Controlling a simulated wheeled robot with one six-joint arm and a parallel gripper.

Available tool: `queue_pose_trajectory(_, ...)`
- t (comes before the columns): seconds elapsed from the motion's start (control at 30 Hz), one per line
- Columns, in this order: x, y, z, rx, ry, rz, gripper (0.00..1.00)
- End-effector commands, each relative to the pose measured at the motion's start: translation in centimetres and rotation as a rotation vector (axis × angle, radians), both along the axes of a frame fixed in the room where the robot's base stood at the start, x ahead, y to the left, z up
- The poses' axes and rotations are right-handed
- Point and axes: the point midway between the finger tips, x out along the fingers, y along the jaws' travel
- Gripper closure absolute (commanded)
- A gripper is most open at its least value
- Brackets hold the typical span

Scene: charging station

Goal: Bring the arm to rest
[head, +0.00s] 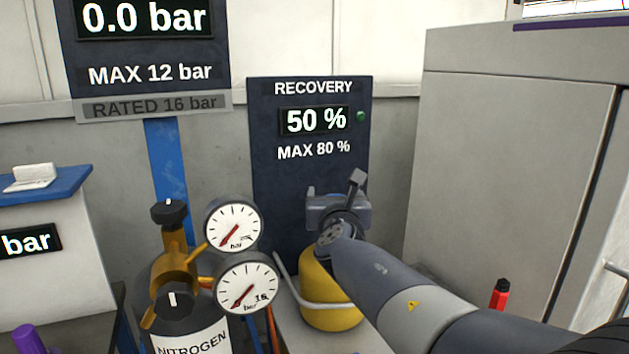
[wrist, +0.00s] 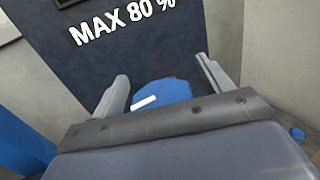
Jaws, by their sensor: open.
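My arm (head: 400,295) reaches in from the lower right in the head view. My gripper (head: 337,192) is in front of the dark recovery panel (head: 275,180), above the yellow cylinder (head: 330,312). In the wrist view my gripper (wrist: 168,84) has its two fingers apart. A blue part with a white bar (wrist: 163,91) shows between the fingers, beyond the gripper body. I cannot tell whether the fingers touch it. My gripper and arm hide the top of the yellow cylinder in the head view. The panel reads 50 %, MAX 80 %.
A nitrogen cylinder (head: 186,335) with two round gauges (head: 233,223) stands left of my gripper. A grey cabinet (head: 505,170) stands at the right. A red bottle-like object (head: 501,295) is beside my arm. A pale hose (head: 300,295) runs by the yellow cylinder.

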Motion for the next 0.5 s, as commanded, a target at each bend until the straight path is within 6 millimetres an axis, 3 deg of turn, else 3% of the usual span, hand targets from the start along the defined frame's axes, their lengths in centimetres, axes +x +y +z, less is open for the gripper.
queue_pose_trajectory(0.5,-0.04,-0.22,0.42,-0.002,0.003,-0.188,0.25)
